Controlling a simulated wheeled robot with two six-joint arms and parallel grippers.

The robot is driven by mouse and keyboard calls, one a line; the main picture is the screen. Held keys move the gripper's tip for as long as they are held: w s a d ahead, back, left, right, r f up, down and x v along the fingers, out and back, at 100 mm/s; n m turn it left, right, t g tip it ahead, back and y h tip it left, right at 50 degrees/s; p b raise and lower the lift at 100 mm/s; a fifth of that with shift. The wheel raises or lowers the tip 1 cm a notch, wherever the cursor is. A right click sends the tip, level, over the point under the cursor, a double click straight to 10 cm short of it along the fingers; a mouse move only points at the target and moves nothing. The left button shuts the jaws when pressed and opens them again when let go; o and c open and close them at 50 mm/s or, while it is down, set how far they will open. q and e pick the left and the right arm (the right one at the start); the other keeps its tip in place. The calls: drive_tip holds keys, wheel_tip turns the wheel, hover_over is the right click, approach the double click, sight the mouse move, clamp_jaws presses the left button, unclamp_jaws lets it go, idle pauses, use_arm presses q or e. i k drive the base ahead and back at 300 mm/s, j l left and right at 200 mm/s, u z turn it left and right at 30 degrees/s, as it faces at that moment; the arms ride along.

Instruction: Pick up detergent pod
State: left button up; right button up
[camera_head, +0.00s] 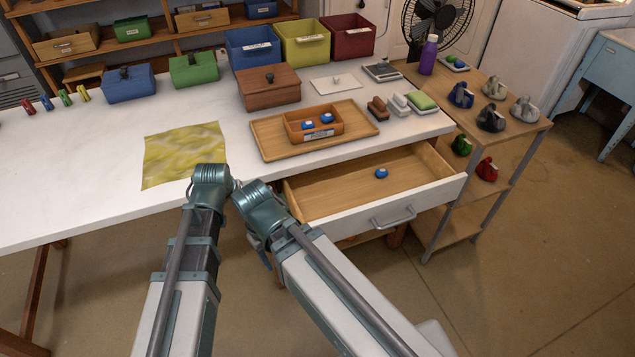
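A blue-and-white detergent pod (381,173) lies on the floor of the open drawer (340,192). Two more pods, one on the left (308,125) and one on the right (327,118), sit in a small labelled wooden box (296,130) on a wooden tray (265,143). My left arm's end (211,175) is over the table front, just below the yellow cloth. My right arm's end (256,205) is close beside it, left of the drawer. The fingers of both grippers are hidden or too small to make out. Both arm ends are apart from the pods.
A yellow cloth (185,153) lies on the white table (75,185). A lidded brown box (269,90), coloured bins, brushes and a sponge (421,100) stand toward the back and right. The drawer sticks out at the front, beside a wooden shelf (520,130) with tape dispensers and a purple bottle (429,55).

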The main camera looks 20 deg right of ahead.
sight(380, 173)
drive_tip(key=l, duration=1.3)
drive_tip(key=k+l, duration=0.1)
drive_tip(key=l, duration=1.2)
drive_tip(key=i+u, duration=0.05)
